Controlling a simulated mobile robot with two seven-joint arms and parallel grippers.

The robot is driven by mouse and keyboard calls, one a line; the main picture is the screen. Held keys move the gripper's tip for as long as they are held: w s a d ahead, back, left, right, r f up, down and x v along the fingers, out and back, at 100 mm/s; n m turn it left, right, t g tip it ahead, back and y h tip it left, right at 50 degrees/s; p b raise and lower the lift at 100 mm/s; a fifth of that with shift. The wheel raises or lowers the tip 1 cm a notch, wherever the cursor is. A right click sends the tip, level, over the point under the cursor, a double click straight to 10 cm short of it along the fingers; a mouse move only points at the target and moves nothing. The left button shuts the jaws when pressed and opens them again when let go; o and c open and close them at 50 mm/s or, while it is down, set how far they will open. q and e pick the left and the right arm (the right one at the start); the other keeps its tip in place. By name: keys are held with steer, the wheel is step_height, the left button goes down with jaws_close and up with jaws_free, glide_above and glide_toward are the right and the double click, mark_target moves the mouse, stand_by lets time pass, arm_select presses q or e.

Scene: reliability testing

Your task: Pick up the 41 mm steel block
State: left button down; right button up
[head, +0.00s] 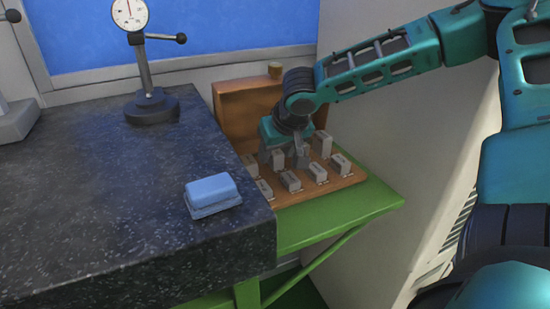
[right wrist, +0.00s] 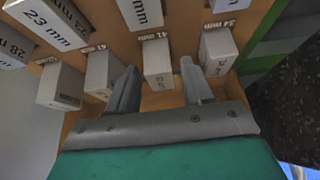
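A wooden case (head: 335,183) holds several grey steel blocks in rows. In the right wrist view, one small block (right wrist: 157,64) stands just below a label that seems to read 41 mm. I take it for the 41 mm block; the writing on its face is too small to read. My right gripper (right wrist: 160,88) is open with one finger on each side of this block, and narrow gaps seem to show. In the head view, my right gripper (head: 284,160) reaches down over the back row, with a block (head: 278,160) between its fingers. My left gripper is out of view.
The case sits on a green shelf (head: 335,215) beside the granite table (head: 90,220). A blue block (head: 212,190) and a dial gauge stand (head: 150,105) are on the granite. The case's lid is open.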

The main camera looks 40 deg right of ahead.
jaws_close()
steer(key=shift+r, duration=0.1)
stand_by(0.4)
